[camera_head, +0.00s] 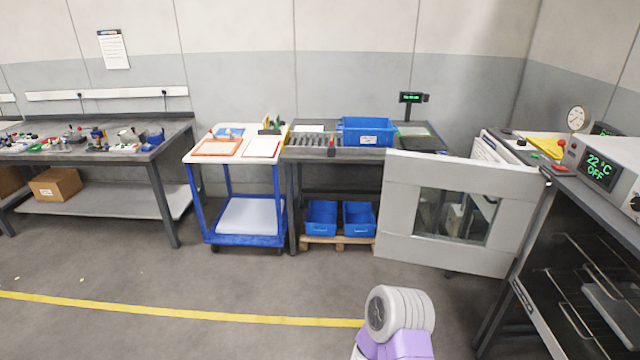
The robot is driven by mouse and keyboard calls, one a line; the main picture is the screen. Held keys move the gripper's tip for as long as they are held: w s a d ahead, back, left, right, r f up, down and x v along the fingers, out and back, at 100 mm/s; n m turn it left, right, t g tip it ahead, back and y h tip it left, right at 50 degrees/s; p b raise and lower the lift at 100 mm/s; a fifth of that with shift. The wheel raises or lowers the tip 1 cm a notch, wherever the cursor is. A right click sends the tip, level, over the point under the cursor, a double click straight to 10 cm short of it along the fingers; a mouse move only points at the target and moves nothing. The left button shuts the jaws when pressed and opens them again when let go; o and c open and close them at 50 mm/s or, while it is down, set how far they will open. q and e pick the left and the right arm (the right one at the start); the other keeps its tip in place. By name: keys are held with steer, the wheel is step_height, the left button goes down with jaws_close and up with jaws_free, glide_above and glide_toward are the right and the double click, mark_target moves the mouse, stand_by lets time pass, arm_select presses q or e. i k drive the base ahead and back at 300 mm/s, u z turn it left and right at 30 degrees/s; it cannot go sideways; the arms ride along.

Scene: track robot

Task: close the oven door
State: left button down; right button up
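The oven (585,270) stands at the right edge, with wire racks visible in its dark open chamber. Its grey door (400,210) stands wide open. The door reaches left from the far side of the opening and has a window (453,216) in its middle. The oven's display (600,170) reads 22 °C OFF. A white and purple link of one of my arms shows at the bottom, right of centre, in front of the door and apart from it. Neither of my grippers shows.
A blue cart (245,240) and a dark bench (293,190) with blue bins stand behind, left of the door. A long workbench (165,140) is at the left. The grey floor (200,285) in front is clear, with a yellow line (180,312) across it.

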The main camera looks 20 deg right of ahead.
mark_target(519, 189)
steer(key=z, duration=0.1)
steer(key=i, duration=1.95)
steer(key=z, duration=0.9)
